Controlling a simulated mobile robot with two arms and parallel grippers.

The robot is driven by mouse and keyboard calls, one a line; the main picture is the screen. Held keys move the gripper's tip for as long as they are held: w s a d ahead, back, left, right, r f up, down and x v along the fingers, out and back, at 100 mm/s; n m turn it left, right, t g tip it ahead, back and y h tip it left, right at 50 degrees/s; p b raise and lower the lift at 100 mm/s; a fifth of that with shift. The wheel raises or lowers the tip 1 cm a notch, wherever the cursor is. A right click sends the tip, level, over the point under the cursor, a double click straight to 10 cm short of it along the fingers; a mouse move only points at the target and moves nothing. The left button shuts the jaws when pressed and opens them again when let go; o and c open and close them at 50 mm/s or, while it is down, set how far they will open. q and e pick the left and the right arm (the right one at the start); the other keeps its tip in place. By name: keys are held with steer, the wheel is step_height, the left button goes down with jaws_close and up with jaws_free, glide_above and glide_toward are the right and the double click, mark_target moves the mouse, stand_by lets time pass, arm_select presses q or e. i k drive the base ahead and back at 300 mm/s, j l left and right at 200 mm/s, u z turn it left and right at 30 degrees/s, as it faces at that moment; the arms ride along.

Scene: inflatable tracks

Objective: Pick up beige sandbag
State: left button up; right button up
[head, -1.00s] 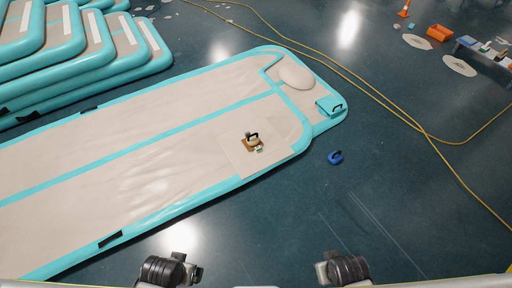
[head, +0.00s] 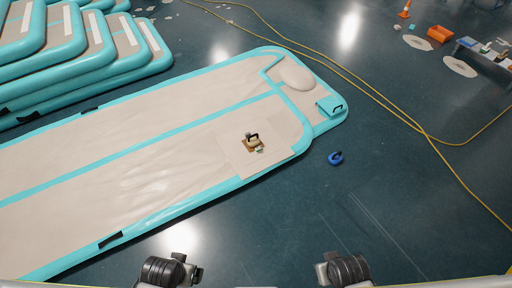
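A small tan item with a black handle (head: 253,141), which looks like the beige sandbag, sits on a pale square sheet (head: 228,146) near the right end of the long beige and teal inflatable track (head: 140,160). It is too small to make out clearly. A smooth beige oval lump (head: 297,77) lies farther back on the track's end section. My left gripper (head: 193,273) and my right gripper (head: 322,270) are at the bottom edge, well apart from these things. Their fingers are too unclear to tell open from shut.
A teal block with a dark handle (head: 331,105) lies at the track's right corner. A blue item (head: 336,158) is on the floor beside it. Yellow hoses (head: 385,102) cross the floor behind. Stacked tracks (head: 120,60) fill the upper left. The floor at lower right is clear.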

mark_target(254, 140)
steer(key=i+l+u, duration=0.15)
steer(key=i, duration=0.2)
steer(key=i+u, duration=0.1)
steer(key=i, duration=0.3)
steer(key=i+l+u, duration=0.15)
steer(key=i+l, duration=0.1)
steer(key=i, duration=0.1)
